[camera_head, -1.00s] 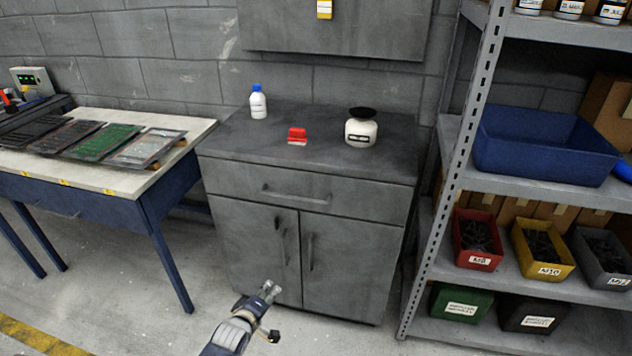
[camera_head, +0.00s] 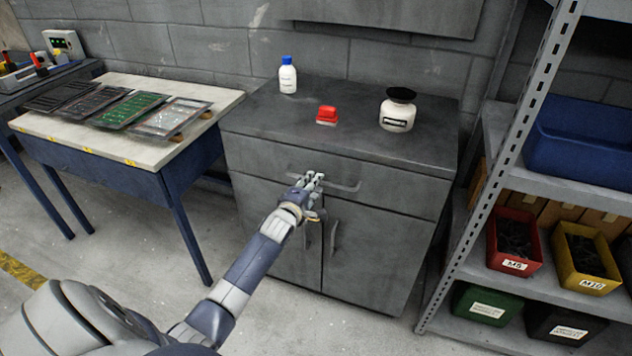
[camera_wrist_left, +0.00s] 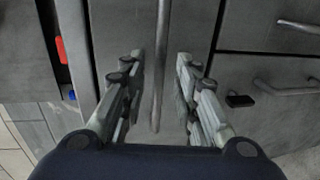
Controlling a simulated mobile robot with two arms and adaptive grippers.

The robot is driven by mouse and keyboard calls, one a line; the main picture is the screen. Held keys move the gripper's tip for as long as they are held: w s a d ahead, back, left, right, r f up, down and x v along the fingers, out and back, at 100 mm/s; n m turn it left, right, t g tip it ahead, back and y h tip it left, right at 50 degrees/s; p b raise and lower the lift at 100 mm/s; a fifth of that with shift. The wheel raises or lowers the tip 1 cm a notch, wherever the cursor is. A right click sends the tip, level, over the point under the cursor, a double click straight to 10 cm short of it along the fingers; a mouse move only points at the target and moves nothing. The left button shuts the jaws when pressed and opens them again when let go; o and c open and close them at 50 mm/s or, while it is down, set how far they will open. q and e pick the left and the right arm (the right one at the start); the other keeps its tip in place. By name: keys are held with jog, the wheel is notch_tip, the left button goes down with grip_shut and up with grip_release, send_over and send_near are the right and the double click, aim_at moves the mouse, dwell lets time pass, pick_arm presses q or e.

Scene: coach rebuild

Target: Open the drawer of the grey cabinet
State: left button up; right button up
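The grey cabinet (camera_head: 385,250) stands against the wall, with one wide drawer (camera_head: 400,178) above two doors. The drawer front looks flush with the cabinet. Its bar handle (camera_head: 345,186) runs horizontally and is partly covered by my left gripper (camera_head: 313,177), which is at the handle's left part. In the left wrist view the view is turned sideways. There the handle (camera_wrist_left: 161,60) runs between the two spread fingers of my left gripper (camera_wrist_left: 160,62), with space visible on both sides. Whether a finger touches it I cannot tell. My right gripper is not in view.
On the cabinet top are a white bottle (camera_head: 287,76), a red object (camera_head: 326,116) and a white jar (camera_head: 397,110). A workbench (camera_head: 190,128) stands to the left. A metal shelf post (camera_head: 500,165) with bins is close on the right. Two door handles sit below the drawer.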

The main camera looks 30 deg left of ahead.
pick_arm(q)
jog(key=shift+x, duration=1.5)
grip_shut()
